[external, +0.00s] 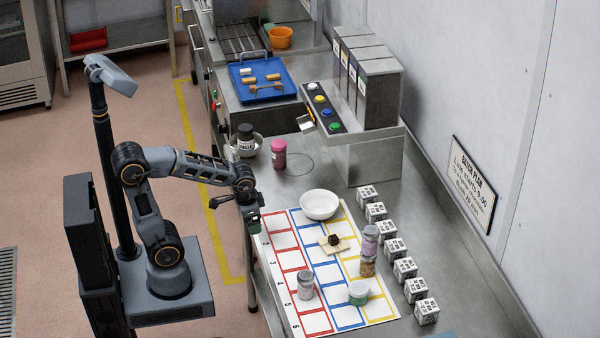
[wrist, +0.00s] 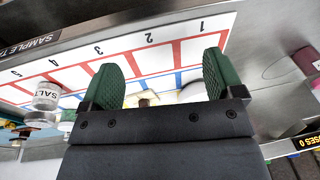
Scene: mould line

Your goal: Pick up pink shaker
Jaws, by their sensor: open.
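The pink shaker (external: 279,154) stands upright on the steel counter, left of a thin circle marked on the surface. A pinkish thing cut off at the right edge of the wrist view (wrist: 306,60) looks like the same shaker. My gripper (external: 252,222) is at the counter's near edge, by the top-left corner of the grid sheet, in front of and apart from the shaker. In the wrist view its two green fingers (wrist: 160,66) are spread wide with nothing held between them.
A metal bowl (external: 232,145) with a dark-lidded jar (external: 246,137) stands left of the shaker. A white bowl (external: 319,205) and several jars stand on the grid sheet (external: 280,262). A button panel (external: 318,99) and blue tray (external: 240,88) are behind. Labelled cubes line the right.

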